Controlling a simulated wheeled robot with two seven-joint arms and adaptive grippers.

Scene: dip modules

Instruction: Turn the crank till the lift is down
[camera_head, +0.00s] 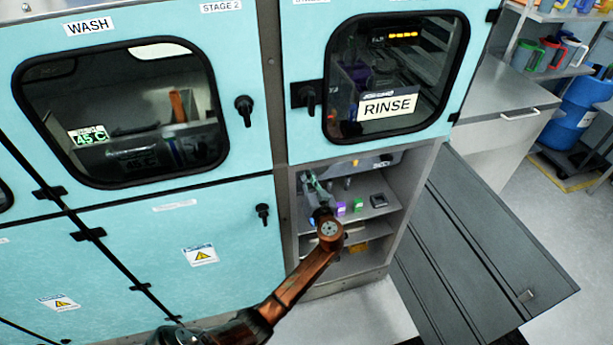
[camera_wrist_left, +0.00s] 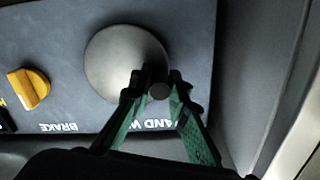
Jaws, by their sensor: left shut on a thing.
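The crank is a round grey disc (camera_wrist_left: 115,58) with a short dark handle (camera_wrist_left: 159,91) near its rim, on a dark panel in the left wrist view. A partly hidden, upside-down label starting "HAND W" is beside it. My left gripper (camera_wrist_left: 158,84), with green fingers, is shut on the handle, one fingertip on each side. In the head view my left gripper (camera_head: 310,178) reaches into the open compartment under the RINSE window (camera_head: 396,75); the crank is too small to make out there. I cannot make out the lift's height behind the dark glass. My right gripper is not in view.
A yellow knob (camera_wrist_left: 28,89) by the upside-down word BRAKE is on the same panel. The compartment's shelf (camera_head: 372,205) holds small purple and green items. A dark grey door (camera_head: 480,255) hangs open to the right. The WASH window (camera_head: 120,110) is at left.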

